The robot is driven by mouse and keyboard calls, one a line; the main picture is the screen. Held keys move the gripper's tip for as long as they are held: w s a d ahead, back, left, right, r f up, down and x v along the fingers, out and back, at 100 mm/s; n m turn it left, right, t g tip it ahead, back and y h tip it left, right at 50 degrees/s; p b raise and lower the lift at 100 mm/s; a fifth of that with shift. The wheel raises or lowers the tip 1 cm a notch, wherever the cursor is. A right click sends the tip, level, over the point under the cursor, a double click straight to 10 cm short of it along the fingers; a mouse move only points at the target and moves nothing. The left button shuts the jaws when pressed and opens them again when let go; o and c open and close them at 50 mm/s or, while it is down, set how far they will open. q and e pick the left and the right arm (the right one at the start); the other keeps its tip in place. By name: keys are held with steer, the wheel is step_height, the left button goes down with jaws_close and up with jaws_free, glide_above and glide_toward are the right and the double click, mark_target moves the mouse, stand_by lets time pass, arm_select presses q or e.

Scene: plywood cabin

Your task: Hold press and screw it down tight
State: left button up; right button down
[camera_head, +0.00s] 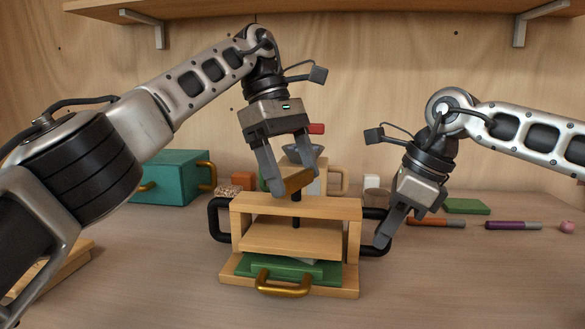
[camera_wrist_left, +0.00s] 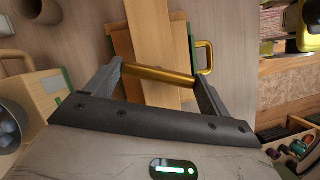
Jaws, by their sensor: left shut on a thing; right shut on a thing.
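The wooden press (camera_head: 290,206) stands upright on the bench, with a top beam, a middle plate and a base. A dark screw (camera_head: 296,218) runs down through the beam to the plate. A green block or book (camera_head: 300,270) lies under the plate, with a pale piece between them. My left gripper (camera_head: 296,181) is above the beam, shut on the brass crossbar (camera_wrist_left: 158,75) of the screw, a finger at each end. My right gripper (camera_head: 384,238) is shut on the black right side handle (camera_head: 374,213). Its fingertips partly hide that handle.
A brass handle (camera_head: 283,284) sticks out at the press's front. A teal box (camera_head: 172,176) stands back left, and a grinder-like item (camera_head: 308,175) stands behind the press. Pens (camera_head: 514,225) and a green pad (camera_head: 466,206) lie at right. The front right bench is clear.

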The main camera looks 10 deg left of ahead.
arm_select(q)
steer(key=shift+d, duration=0.1)
stand_by(0.4)
steer(key=o, duration=0.9)
